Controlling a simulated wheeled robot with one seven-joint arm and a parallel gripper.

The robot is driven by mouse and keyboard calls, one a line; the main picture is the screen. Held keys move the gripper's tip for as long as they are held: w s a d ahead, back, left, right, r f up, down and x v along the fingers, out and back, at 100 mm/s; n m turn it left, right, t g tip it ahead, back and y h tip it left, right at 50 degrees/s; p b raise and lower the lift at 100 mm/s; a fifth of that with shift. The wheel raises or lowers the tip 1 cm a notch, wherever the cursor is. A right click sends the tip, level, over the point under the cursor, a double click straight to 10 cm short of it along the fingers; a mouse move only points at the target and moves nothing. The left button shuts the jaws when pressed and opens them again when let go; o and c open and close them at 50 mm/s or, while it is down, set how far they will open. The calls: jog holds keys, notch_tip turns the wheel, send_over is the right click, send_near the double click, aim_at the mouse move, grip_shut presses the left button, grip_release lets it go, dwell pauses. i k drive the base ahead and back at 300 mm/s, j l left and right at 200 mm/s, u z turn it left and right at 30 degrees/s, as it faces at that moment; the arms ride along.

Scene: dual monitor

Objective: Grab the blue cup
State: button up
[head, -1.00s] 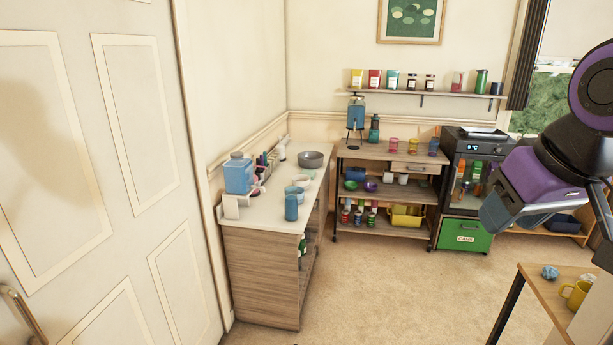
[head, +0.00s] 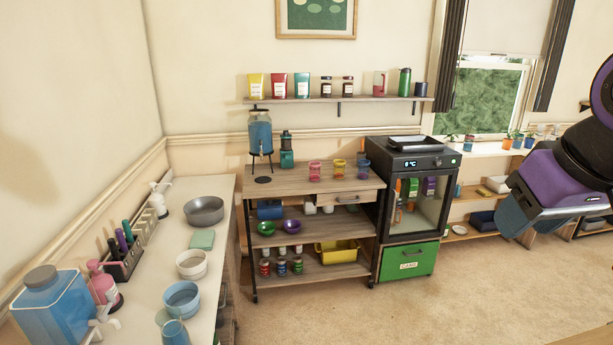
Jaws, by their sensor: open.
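Several blue vessels are in view, and I cannot tell which one the task means. A small blue cup (head: 364,169) stands on the top of the wooden cart, right of a pink and a yellow cup. A blue tumbler (head: 175,333) stands on the white counter, cut off by the bottom edge. A dark blue cup (head: 420,90) is at the right end of the wall shelf. My gripper (head: 514,217) hangs in the air at the right, open and empty, away from all of these. Its fingertips point down and left.
The white counter (head: 208,240) runs along the left wall with bowls, a blue jug (head: 54,306) and a pink bottle. Carpet in front is free.

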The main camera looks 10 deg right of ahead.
aim_at(363, 165)
jog(key=i+l, duration=0.1)
jog(key=i, duration=1.7)
jog(key=i+l, duration=0.1)
jog(key=i, duration=0.35)
jog(key=i+u, duration=0.1)
jog(key=i, duration=0.4)
jog(key=i+l, duration=0.2)
jog(key=i, duration=0.25)
jog(key=i+l+u, duration=0.1)
jog(key=i, duration=0.4)
